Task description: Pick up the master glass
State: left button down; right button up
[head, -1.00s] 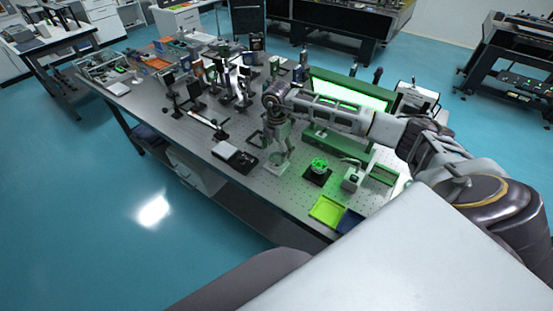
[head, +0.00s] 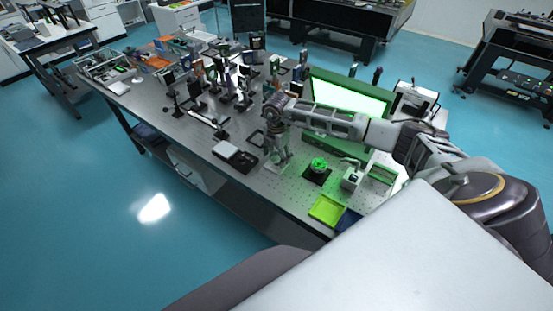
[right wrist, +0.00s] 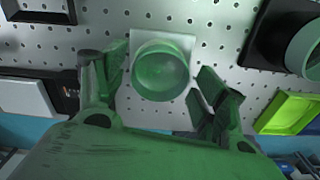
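A round, pale green glass piece (right wrist: 161,70), which I take to be the master glass, sits on a white square plate (right wrist: 143,114) on the perforated table top. My right gripper (head: 277,158) points down over the white plate in the head view. In the right wrist view my right gripper (right wrist: 162,88) is open, with one finger on each side of the glass and a visible gap to each. The glass is hard to make out in the head view behind the fingers. My left gripper is not in view.
A green round piece (head: 319,164) stands on a black plate to the right. A yellow-green tray (head: 327,210) and a dark blue tray (head: 349,221) lie near the front edge. A black-and-white device (head: 235,156) is on the left. A green-lit screen (head: 348,99) stands behind.

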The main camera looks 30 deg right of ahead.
aim_at(277, 156)
jog(key=c, duration=0.8)
jog(key=shift+c, duration=0.2)
jog(key=shift+r, duration=0.1)
jog(key=shift+r+b, duration=0.8)
jog(key=shift+r, duration=4.15)
